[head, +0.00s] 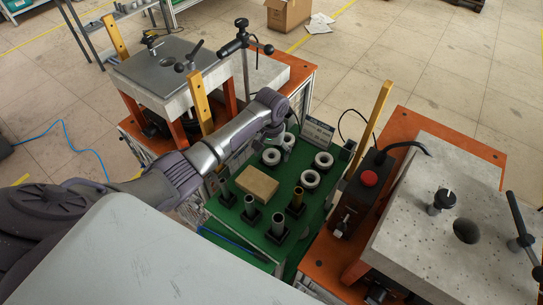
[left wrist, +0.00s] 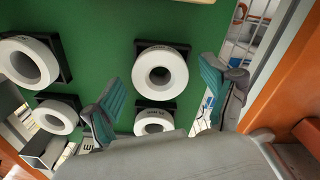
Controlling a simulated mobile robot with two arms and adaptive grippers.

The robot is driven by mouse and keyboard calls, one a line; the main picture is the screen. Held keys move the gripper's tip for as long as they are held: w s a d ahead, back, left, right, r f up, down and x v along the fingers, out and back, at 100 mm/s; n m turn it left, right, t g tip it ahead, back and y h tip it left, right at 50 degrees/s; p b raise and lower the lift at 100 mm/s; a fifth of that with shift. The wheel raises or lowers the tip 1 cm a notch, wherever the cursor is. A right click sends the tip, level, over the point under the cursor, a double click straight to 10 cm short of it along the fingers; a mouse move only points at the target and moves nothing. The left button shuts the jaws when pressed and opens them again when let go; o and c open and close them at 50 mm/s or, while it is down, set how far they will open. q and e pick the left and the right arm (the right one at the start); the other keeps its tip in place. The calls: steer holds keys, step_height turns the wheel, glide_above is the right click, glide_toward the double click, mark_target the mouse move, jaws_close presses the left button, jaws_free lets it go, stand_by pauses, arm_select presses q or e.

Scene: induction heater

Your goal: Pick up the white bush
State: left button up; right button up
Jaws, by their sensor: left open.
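Several white bushes stand on black square holders on the green tabletop. In the left wrist view one bush (left wrist: 147,86) lies between the two spread teal fingers, with a gap on each side. Another bush (left wrist: 153,122) is just below it in that picture. My left gripper is open and empty. My right gripper is not in view.
A tan block (head: 257,184) and several dark-based posts (head: 278,222) stand on the green tabletop (head: 226,217). A control box with a red button (head: 370,179) stands to the right. Concrete-topped machines (head: 430,240) (head: 165,65) flank the table, with upright yellow posts nearby.

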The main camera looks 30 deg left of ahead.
arm_select(q)
steer(key=c, duration=1.4)
steer(key=shift+r, duration=0.5)
step_height(320, 180, up, 3)
steer(key=shift+w+f+b, duration=0.1)
steer(key=shift+b, duration=0.25)
steer(key=s+d+r+p, duration=0.3)
steer(key=s+r+p, duration=0.1)
steer(key=r, duration=0.3)
steer(key=s+d+r+p, duration=0.4)
steer(key=s+r+p, duration=0.1)
steer(key=r+p, duration=0.2)
steer(key=shift+d+r, duration=0.25)
steer(key=shift+r, duration=0.05)
